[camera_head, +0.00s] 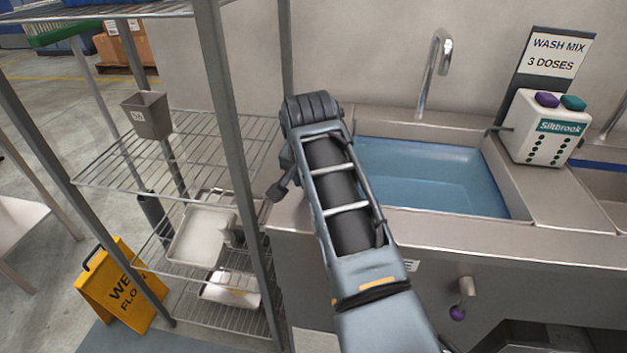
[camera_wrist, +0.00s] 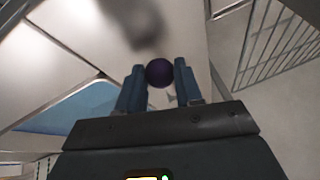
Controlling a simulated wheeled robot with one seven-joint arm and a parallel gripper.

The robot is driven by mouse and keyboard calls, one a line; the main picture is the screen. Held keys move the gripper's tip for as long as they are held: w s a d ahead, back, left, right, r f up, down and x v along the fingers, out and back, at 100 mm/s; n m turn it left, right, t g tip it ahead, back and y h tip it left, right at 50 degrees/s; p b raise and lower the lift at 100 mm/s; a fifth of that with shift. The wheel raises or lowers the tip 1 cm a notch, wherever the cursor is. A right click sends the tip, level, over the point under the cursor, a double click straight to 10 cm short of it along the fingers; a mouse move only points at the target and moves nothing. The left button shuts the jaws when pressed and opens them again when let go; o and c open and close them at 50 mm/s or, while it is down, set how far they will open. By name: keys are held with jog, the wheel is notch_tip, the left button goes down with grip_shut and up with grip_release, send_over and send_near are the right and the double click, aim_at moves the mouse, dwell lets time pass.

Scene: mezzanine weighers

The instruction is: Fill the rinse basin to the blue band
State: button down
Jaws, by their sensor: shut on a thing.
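The rinse basin (camera_head: 505,190) is a steel sink with blue-tinted water (camera_head: 420,180) in it. I cannot make out a separate blue band above the water. The basin also shows at the left of the wrist view (camera_wrist: 75,110). My gripper (camera_wrist: 159,68) is shut on a dark purple ball knob (camera_wrist: 159,73), one blue finger on each side. In the head view my arm hides the fingertips and this knob. A tap (camera_head: 436,75) arches over the back of the basin; no stream shows from it.
A Siltbrook dispenser (camera_head: 542,130) stands right of the basin, below a "WASH MIX 3 DOSES" sign (camera_head: 557,53). A wire rack (camera_head: 130,165) with trays is close on the left.

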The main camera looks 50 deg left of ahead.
jog(key=c, duration=0.8)
grip_release()
jog(key=shift+o, duration=0.2)
jog(key=shift+r, duration=0.1)
jog(key=v, duration=0.7)
jog(key=shift+s+r, duration=0.15)
jog(key=shift+r, duration=0.15)
jog(key=shift+d, duration=0.1)
